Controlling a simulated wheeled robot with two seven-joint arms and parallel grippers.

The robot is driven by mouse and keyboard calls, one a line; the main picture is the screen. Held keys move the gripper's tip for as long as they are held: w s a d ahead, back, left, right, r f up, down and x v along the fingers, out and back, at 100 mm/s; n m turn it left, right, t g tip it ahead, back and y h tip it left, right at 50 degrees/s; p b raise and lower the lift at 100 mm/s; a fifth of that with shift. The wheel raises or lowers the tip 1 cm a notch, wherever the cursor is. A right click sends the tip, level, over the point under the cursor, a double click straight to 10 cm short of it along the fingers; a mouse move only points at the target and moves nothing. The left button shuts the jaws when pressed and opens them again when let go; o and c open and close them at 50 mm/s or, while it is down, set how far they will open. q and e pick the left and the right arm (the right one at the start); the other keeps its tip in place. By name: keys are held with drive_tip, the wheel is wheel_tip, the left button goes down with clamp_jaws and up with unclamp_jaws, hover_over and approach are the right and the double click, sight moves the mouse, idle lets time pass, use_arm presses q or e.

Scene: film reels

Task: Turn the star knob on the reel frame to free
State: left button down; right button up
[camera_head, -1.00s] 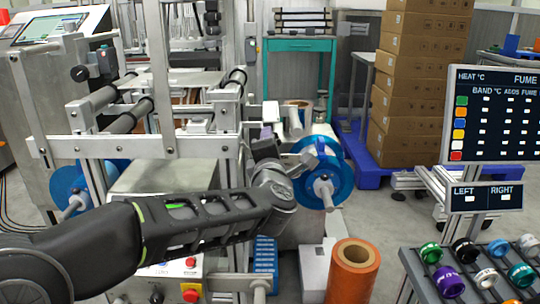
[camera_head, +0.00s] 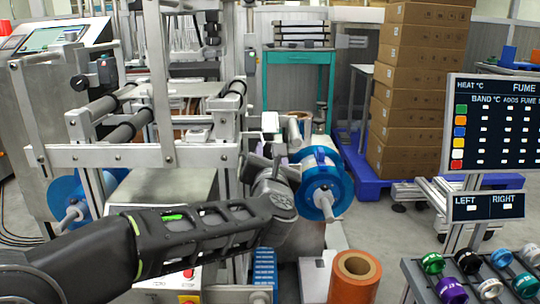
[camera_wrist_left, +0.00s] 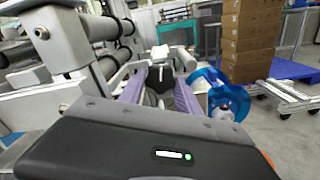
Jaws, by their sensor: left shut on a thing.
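My left gripper (camera_head: 276,160) is at the reel frame (camera_head: 228,140), just left of the blue reel (camera_head: 326,182) in the head view; the forearm and wrist hide much of that spot. In the left wrist view the two purple finger pads (camera_wrist_left: 160,92) stand either side of a small dark part, which looks like the star knob (camera_wrist_left: 156,84). The gripper is shut on it. The knob's shape and setting cannot be made out, and it is hidden in the head view. My right gripper is not in view.
A second blue reel (camera_head: 68,200) hangs on the frame's left. An orange roll (camera_head: 355,272) stands at front. A rack of coloured rings (camera_head: 470,280) and a status board (camera_head: 495,125) are at right. Stacked cartons (camera_head: 415,100) stand on a blue pallet (camera_head: 365,180) behind.

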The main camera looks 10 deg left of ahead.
use_arm(q)
drive_tip(key=shift+n, duration=0.5)
drive_tip(key=c, duration=0.8)
unclamp_jaws()
drive_tip(key=shift+c, duration=0.2)
drive_tip(key=p+v, duration=0.1)
drive_tip(key=v, duration=0.6)
drive_tip(key=shift+s+p, duration=0.3)
drive_tip(key=shift+s, duration=0.05)
